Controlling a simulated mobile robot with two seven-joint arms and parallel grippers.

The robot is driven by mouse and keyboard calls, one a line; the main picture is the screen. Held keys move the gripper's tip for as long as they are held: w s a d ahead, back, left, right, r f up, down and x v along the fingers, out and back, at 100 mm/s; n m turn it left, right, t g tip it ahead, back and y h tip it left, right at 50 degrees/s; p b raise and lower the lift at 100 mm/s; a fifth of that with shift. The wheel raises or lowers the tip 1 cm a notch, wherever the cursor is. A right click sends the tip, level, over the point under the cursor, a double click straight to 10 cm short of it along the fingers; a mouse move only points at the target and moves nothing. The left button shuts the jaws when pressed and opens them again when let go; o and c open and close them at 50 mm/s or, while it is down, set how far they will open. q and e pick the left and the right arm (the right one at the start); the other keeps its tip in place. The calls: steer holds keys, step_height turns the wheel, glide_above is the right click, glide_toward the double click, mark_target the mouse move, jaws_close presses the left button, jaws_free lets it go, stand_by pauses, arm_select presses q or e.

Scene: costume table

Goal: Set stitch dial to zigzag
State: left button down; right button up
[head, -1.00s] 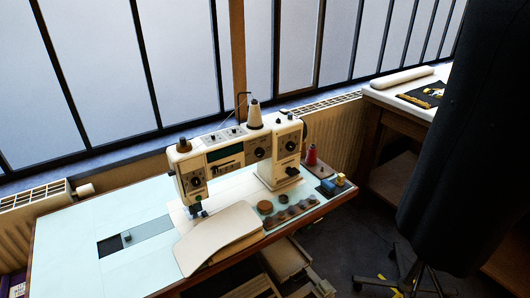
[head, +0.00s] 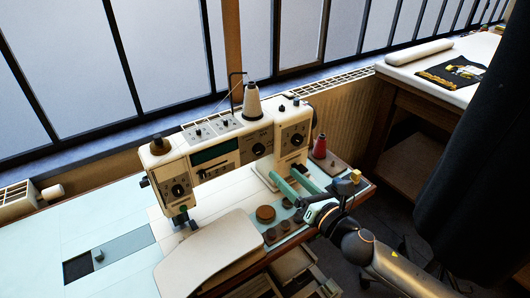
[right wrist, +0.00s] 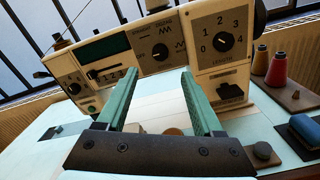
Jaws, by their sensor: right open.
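The cream sewing machine (head: 215,156) stands on the pale blue table. The stitch dial (right wrist: 160,51) is a black knob on its front panel, with small labels and zigzag marks around it in the right wrist view; it also shows in the head view (head: 258,150). Its exact pointer setting is too small to read surely. My right gripper (head: 284,179), with green fingers, is open and empty in front of the machine's right part, apart from the dial. In the right wrist view the dial appears between and beyond the fingertips (right wrist: 160,76). My left gripper is not in view.
A numbered length dial (right wrist: 222,43) is right of the stitch dial, and another dial (head: 178,190) is on the left head. A red thread spool (head: 320,147) stands at right. A cream cushion-like piece (head: 207,254) lies in front of the machine.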

mark_target(261, 151)
steer(key=x, duration=1)
steer(key=shift+w+b, duration=0.1)
steer(key=shift+b, duration=0.2)
jaws_close()
